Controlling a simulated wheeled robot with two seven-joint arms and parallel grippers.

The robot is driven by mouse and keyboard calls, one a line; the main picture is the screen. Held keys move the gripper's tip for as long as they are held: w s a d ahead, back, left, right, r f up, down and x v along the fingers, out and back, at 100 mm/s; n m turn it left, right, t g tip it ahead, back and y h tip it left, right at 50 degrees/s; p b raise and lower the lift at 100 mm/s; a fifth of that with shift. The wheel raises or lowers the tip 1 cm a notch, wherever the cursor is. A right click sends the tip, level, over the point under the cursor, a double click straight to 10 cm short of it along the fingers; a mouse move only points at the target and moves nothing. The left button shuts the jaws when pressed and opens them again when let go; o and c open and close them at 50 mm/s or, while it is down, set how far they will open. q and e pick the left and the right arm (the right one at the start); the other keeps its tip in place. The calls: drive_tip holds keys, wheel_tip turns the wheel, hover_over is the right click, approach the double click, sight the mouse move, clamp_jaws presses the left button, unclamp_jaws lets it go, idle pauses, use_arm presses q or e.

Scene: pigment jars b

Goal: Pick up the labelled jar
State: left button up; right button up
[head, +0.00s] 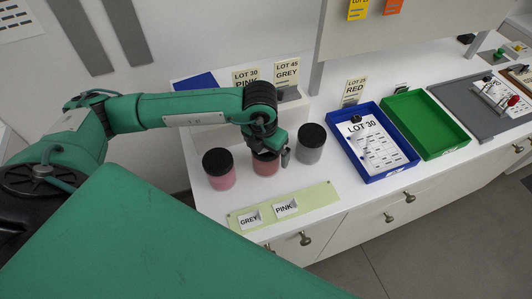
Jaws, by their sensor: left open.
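Three dark-lidded jars stand in a row on the white counter: a pink jar (220,179), a red-brown jar (265,167) and a grey jar (310,152). I cannot make out a label on any jar. My left gripper (273,153) is open, pointing down at the red-brown jar and partly covering its top. One finger shows between the red-brown and grey jars; the other is hidden, so I cannot tell whether it touches the jar. Small tags reading GREY (250,219) and PINK (286,208) lie on a pale green strip (318,195). My right gripper is not in view.
Cards behind read LOT 30 PINK (246,77), LOT 45 GREY (286,72) and LOT 25 RED (353,91). A blue tray (367,178) holds a LOT 30 sheet (377,147). A green tray (426,124) and a grey board (455,96) stand farther right.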

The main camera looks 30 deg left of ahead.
use_arm(q)
drive_tip(key=shift+c, duration=0.3)
drive_tip(key=c, duration=1.1)
drive_tip(key=shift+c, duration=0.2)
drive_tip(key=shift+r, duration=0.15)
